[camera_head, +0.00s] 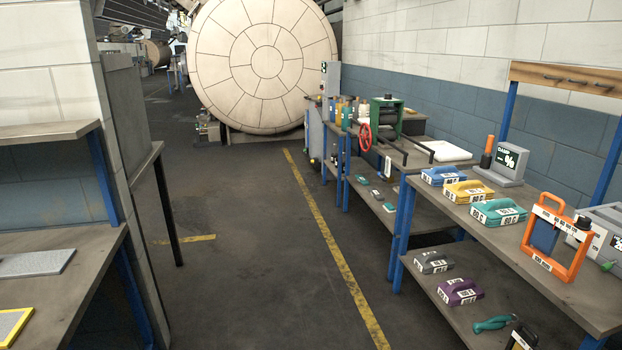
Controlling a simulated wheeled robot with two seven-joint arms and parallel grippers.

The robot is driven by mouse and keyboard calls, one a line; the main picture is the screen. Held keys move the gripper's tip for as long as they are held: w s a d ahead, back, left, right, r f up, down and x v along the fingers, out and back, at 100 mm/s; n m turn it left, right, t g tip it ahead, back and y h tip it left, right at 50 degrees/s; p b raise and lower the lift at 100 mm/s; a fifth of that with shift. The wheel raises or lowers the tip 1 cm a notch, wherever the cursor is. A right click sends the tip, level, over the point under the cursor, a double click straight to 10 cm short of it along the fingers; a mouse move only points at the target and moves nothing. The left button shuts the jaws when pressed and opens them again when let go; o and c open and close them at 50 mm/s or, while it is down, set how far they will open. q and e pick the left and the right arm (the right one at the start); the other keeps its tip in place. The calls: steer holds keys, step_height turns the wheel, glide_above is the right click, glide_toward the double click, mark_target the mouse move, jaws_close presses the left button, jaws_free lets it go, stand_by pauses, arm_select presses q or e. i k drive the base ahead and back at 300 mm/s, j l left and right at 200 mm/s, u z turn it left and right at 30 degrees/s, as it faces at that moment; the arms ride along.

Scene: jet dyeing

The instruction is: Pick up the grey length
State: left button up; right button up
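A small dark grey bundle with white labels (433,262), which looks like the grey length, lies on the lower shelf (448,308) of the right-hand workbench. It is near the shelf's left end, behind a purple bundle (460,291) of similar shape. The bench top (545,258) is above and to the right of it. Neither of my grippers is in view.
Blue (443,176), yellow (468,191) and teal (498,212) bundles and an orange frame (557,240) stand on the bench top. A teal tool (494,323) lies on the lower shelf. The aisle floor (250,240) is clear; a left bench (60,270) borders it.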

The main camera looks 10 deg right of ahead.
mark_target(429, 263)
steer(key=i+z, duration=0.2)
steer(key=i, duration=0.4)
steer(key=i+z, duration=0.15)
steer(key=i, duration=0.45)
steer(key=i+j+z, duration=0.2)
steer(key=i, duration=0.35)
steer(key=i+j+z, duration=0.15)
steer(key=i, duration=0.45)
steer(key=i+l+z, duration=0.25)
steer(key=i, duration=0.7)
steer(key=i+z, duration=0.3)
steer(key=i, duration=0.6)
steer(key=j, duration=0.1)
